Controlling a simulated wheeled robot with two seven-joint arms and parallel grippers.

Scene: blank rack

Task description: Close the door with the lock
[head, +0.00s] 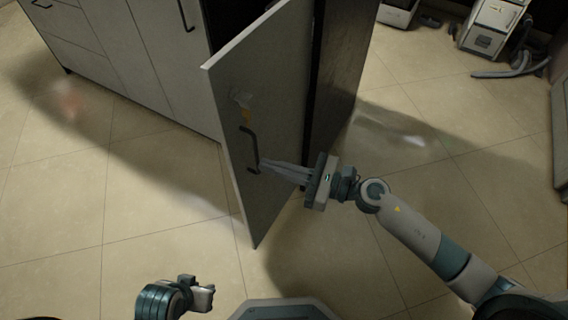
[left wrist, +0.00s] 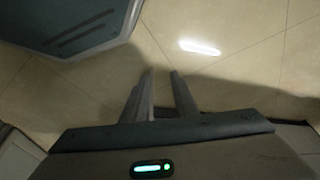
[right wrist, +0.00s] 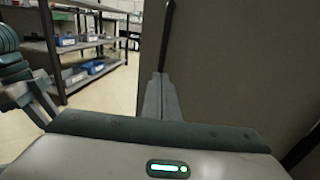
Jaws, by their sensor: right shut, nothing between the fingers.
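The grey cabinet door (head: 275,90) stands swung open in the head view, with a dark bar handle (head: 249,148) and a small lock-like fitting (head: 241,99) above it. My right gripper (head: 262,167) is shut and empty, its fingertips at the lower end of the handle; I cannot tell whether they touch. In the right wrist view the shut fingers (right wrist: 160,78) point along the door panel (right wrist: 225,70). My left gripper (left wrist: 161,72) is open and empty above the floor in the left wrist view, its fingers a little apart.
Grey cabinets (head: 120,50) stand at the upper left of the head view. Pale machines (head: 490,27) with hoses lie at the upper right. The right wrist view shows a shelf rack (right wrist: 85,45) with blue bins. The tiled floor (head: 130,210) in front is clear.

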